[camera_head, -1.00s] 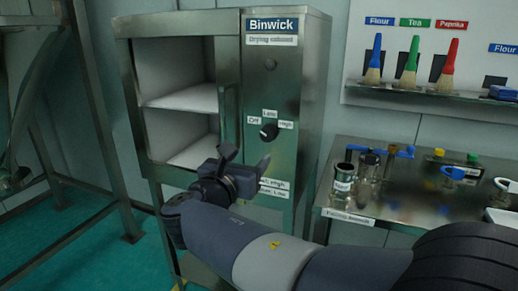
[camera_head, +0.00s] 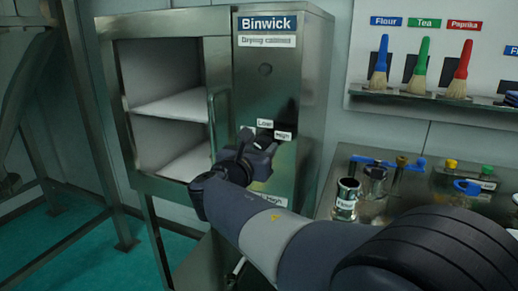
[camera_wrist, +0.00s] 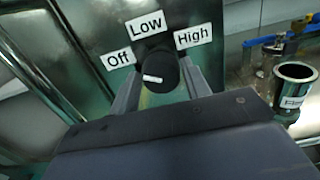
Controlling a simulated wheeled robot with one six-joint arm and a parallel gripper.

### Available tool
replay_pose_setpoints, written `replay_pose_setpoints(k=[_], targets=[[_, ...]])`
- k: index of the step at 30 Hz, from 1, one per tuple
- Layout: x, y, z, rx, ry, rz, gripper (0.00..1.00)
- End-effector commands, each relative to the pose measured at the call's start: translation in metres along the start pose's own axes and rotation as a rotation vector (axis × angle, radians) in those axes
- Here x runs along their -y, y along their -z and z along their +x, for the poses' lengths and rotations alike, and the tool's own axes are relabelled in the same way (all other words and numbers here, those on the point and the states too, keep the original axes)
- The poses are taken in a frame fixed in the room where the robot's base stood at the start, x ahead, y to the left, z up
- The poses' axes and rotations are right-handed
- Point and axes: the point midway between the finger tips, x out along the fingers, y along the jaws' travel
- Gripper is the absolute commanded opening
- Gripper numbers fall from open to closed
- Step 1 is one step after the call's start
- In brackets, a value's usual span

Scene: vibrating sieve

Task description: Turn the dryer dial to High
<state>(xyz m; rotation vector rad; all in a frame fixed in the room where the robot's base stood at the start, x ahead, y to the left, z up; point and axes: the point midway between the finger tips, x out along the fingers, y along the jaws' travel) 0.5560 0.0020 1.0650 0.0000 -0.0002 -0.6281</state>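The black dryer dial (camera_wrist: 159,70) is in the wrist view, on the cabinet's metal front. Its white pointer mark lies toward the left, on the side of the Off label (camera_wrist: 119,56). The Low label (camera_wrist: 146,24) is above it and the High label (camera_wrist: 194,37) is at upper right. My gripper (camera_wrist: 160,76) is open, with one finger on each side of the dial; I cannot tell whether either touches it. In the head view my gripper (camera_head: 250,155) covers the dial, below the Low label (camera_head: 265,123) and High label (camera_head: 283,136).
The drying cabinet (camera_head: 316,110) has an open shelf compartment at left, with a vertical handle (camera_head: 222,120) near the dial panel. A metal table (camera_head: 385,205) with a cup (camera_head: 346,199) stands at right. Brushes (camera_head: 420,66) hang on the wall above it.

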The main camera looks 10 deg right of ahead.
Motion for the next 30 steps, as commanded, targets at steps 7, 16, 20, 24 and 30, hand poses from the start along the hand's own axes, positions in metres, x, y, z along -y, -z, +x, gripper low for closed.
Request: replay_pose_setpoints(k=[7, 16, 20, 24, 30], targets=[[0.0, 0.0001, -0.0001, 0.0, 0.0, 0.0, 0.24], [0.0001, 0.001, -0.0002, 0.0, 0.0, 0.017, 0.18], [0.0004, 0.0023, -0.0002, -0.001, 0.0, 0.06, 0.18], [0.0007, 0.0036, -0.0002, 0.0, 0.0, 0.14, 0.18], [0.0017, 0.005, -0.0003, 0.0, 0.0, 0.31, 0.18]])
